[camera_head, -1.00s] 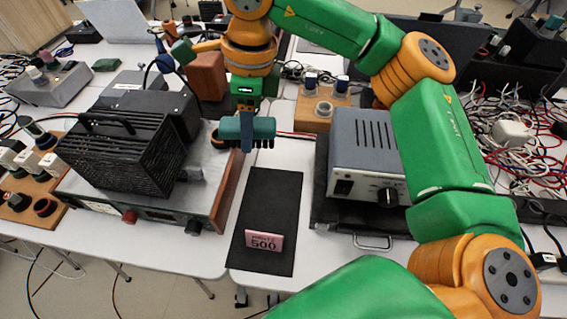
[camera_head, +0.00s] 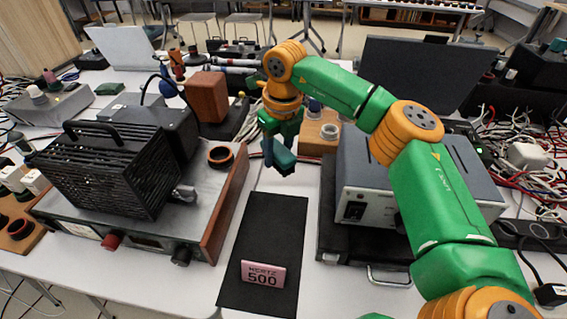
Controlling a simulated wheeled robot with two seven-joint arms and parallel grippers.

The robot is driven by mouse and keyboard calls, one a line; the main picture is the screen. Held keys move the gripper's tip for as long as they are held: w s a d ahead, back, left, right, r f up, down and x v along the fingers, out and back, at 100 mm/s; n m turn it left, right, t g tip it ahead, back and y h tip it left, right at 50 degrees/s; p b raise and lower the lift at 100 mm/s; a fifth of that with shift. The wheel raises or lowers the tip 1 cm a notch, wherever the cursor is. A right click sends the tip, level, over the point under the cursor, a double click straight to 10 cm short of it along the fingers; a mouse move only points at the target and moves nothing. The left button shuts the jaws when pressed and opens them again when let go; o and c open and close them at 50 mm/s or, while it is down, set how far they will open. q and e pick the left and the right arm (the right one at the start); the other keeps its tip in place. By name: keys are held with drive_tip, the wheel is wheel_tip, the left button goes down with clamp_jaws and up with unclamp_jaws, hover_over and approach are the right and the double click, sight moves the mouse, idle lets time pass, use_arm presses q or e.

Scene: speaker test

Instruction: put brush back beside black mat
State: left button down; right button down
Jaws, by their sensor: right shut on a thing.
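The black mat (camera_head: 262,230) lies flat on the white table in the middle, with a pink block marked HERTZ 500 (camera_head: 263,274) on its near part. My right gripper (camera_head: 281,140) is beyond the mat's far edge and is shut on the teal brush (camera_head: 279,156). The brush is turned so that I see it nearly end-on, with its dark underside (camera_head: 285,171) downward. It looks held above the table; I cannot tell how high. The jaws partly hide it. My left gripper is out of view.
A wide instrument (camera_head: 225,185) bearing a black ribbed device (camera_head: 105,165) stands left of the mat. A grey power unit (camera_head: 360,180) on a black case (camera_head: 327,225) stands to the right, under my right arm. A wooden block (camera_head: 313,143) is behind. A narrow white strip borders the mat.

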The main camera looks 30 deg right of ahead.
drive_tip(key=f, duration=0.1)
drive_tip(key=d+f, duration=0.1)
drive_tip(key=f, duration=0.1)
drive_tip(key=w+d+f, duration=0.1)
drive_tip(key=f, duration=0.1)
drive_tip(key=shift+f, duration=0.35)
drive_tip(key=shift+f, duration=0.15)
drive_tip(key=shift+c, duration=1.8)
unclamp_jaws()
wheel_tip(320, 180, up, 12)
drive_tip(key=s+p, duration=0.1)
drive_tip(key=shift+s, duration=0.2)
